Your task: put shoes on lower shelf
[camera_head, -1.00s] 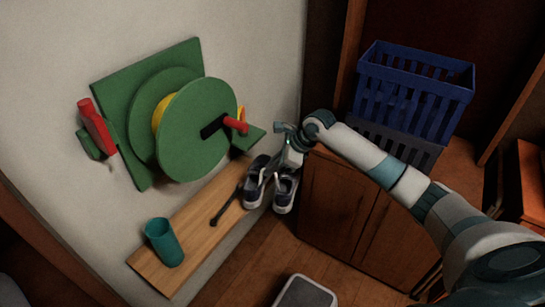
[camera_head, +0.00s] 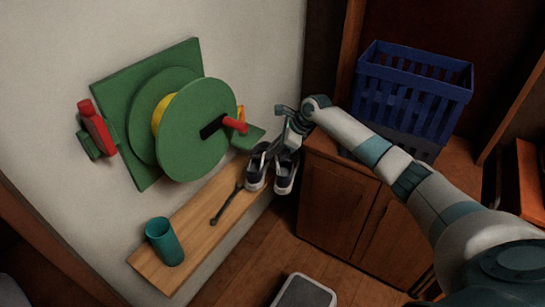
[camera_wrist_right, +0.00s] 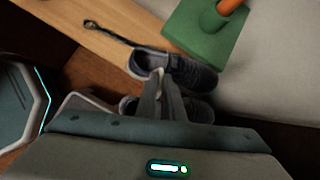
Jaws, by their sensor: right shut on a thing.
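Two dark shoes with white soles show side by side in the head view, a left one (camera_head: 257,172) and a right one (camera_head: 286,175), at the far end of the wooden wall shelf (camera_head: 188,242). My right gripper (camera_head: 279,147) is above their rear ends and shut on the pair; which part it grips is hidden. In the right wrist view the fingers (camera_wrist_right: 163,78) come down between one shoe (camera_wrist_right: 178,72) and the other (camera_wrist_right: 198,110), which is partly covered by the gripper. Whether the shoes touch the shelf is unclear. My left gripper is not in view.
A dark wrench-like tool (camera_head: 227,205) and a teal cup (camera_head: 164,242) are on the shelf. A green hose reel (camera_head: 200,130) sticks out from the wall above it.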

